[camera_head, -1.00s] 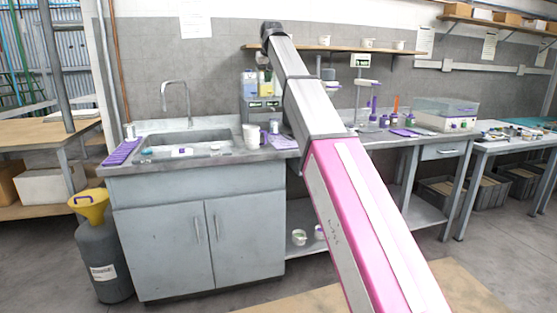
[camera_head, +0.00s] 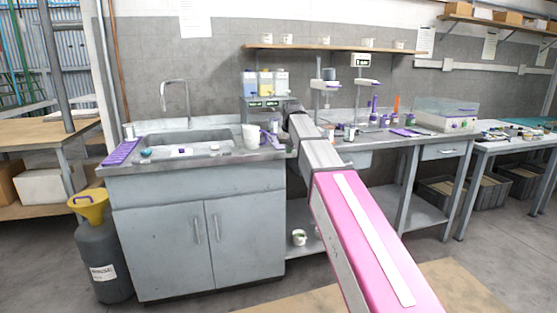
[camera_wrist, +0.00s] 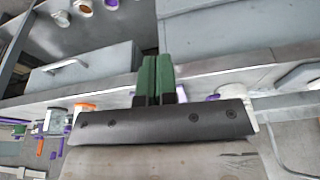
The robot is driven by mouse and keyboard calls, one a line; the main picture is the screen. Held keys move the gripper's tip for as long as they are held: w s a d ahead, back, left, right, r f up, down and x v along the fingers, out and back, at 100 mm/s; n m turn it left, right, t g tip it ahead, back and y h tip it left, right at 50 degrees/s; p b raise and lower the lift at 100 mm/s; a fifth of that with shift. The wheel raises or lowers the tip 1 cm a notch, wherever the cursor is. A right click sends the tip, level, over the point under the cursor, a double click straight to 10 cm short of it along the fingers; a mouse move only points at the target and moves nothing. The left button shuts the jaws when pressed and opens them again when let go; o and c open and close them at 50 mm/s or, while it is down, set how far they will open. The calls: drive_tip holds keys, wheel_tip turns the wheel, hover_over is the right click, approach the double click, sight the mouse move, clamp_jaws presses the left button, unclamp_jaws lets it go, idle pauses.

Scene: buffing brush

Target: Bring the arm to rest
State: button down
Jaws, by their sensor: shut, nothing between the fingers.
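My gripper (camera_wrist: 157,80) shows in the wrist view, with its two green-padded fingers side by side and closed, nothing between them. The wrist view looks at the bench edge and the grey fronts below it from a turned angle. In the head view my pink and grey arm reaches forward from the lower right to the bench, to the right of the sink. The gripper's fingers are hidden behind the arm there.
A sink (camera_head: 190,141) and a white mug (camera_head: 250,136) are left of the arm. Dispenser bottles (camera_head: 265,83) stand behind its end. Stands (camera_head: 325,88) and small bottles are close on the right. A shelf (camera_head: 335,47) runs above. The floor in front of the cabinet (camera_head: 205,240) is open.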

drive_tip(key=s+d+f, duration=0.3)
drive_tip(key=s+f, duration=0.1)
drive_tip(key=f, duration=0.3)
drive_tip(key=s+d+f+m+g, duration=0.1)
drive_tip(key=s+d+f, duration=0.1)
drive_tip(key=s+f, duration=0.35)
drive_tip(key=s+d+f, duration=0.2)
drive_tip(key=d+f, duration=0.1)
drive_tip(key=f, duration=0.6)
drive_tip(key=s+d+f+g, duration=0.1)
drive_tip(key=s+d+f, duration=0.2)
drive_tip(key=s+f, duration=0.5)
drive_tip(key=s+d+f+m+g, duration=0.1)
drive_tip(key=s+d+f, duration=0.2)
drive_tip(key=s+f, duration=0.6)
drive_tip(key=shift+s+d+h, duration=0.3)
drive_tip(key=shift+s+d, duration=0.1)
drive_tip(key=shift+s, duration=0.55)
